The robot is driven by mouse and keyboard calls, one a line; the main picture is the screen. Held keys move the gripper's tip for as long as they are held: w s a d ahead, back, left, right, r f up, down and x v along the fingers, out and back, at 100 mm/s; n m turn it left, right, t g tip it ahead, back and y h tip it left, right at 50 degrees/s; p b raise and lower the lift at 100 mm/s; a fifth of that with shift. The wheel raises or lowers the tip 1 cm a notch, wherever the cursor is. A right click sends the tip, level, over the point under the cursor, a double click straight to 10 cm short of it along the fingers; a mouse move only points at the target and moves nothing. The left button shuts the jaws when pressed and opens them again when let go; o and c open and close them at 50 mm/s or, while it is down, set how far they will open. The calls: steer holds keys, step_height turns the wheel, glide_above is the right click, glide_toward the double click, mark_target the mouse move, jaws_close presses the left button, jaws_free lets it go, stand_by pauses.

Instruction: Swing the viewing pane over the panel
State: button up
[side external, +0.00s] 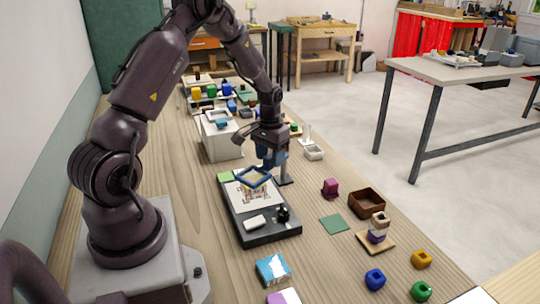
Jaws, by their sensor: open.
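The viewing pane appears to be the small blue-rimmed square frame (255,177). It sits tilted in the view, above the far part of a white printed sheet. The panel appears to be the dark grey board (270,232), lying flat on the bench with the sheet (247,196) on it. A thin dark post (284,170) stands at the board's right edge, beside the frame. My gripper (268,163) is open, pointing down just above and behind the frame. Whether its fingers touch the frame or the post cannot be told at this size.
A white block (255,222) and a black knob (283,213) are on the board's near part. A white box (220,140) is behind left.

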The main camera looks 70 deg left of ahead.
mark_target(269, 156)
step_height(269, 156, up, 13)
stand_by(0.4)
steer(key=s+d+r+m+t, duration=0.2)
steer(key=s+d+r, duration=0.2)
steer(key=d, duration=0.4)
steer(key=s+d+r+m+t, duration=0.1)
steer(key=s+d+r+m, duration=0.1)
steer(key=s+d+r, duration=0.2)
steer(key=s+d+r+m+t, duration=0.1)
steer(key=s+d+r, duration=0.3)
steer(key=d, duration=0.9)
steer(key=s+t, duration=0.1)
steer(key=s, duration=0.2)
steer(key=shift+r+m+t, duration=0.2)
steer(key=shift+m+t, duration=0.1)
steer(key=shift+m, duration=0.1)
stand_by(1.1)
